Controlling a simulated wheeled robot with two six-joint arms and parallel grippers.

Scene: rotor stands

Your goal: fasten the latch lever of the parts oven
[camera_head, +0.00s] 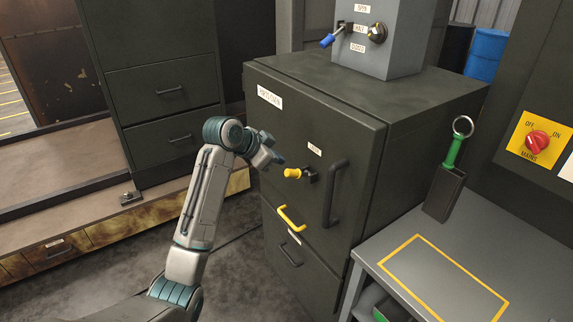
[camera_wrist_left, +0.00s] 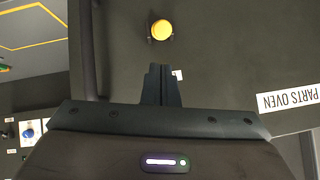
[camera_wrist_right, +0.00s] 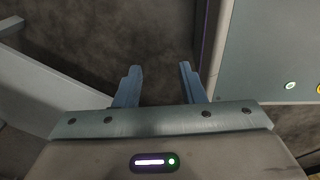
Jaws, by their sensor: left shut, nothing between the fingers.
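The parts oven (camera_head: 310,110) is a dark cabinet with a label at its top left. Its latch lever (camera_head: 293,173) has a yellow grip pointing left from a black pivot on the door, beside a black door handle (camera_head: 335,193). My left gripper (camera_head: 275,156) is in front of the door, just up and left of the yellow grip. In the left wrist view the gripper (camera_wrist_left: 160,70) is shut and empty; the lever's round yellow end (camera_wrist_left: 160,29) lies beyond its fingertips, apart from them. My right gripper (camera_wrist_right: 160,68) is open and empty, outside the head view.
Below the lever are a yellow handle (camera_head: 291,217) and a drawer with a black handle. A grey bench (camera_head: 450,255) with a yellow outline stands to the right, with a green-handled item (camera_head: 454,152) in a dark holder. A grey box (camera_head: 385,55) sits on the oven.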

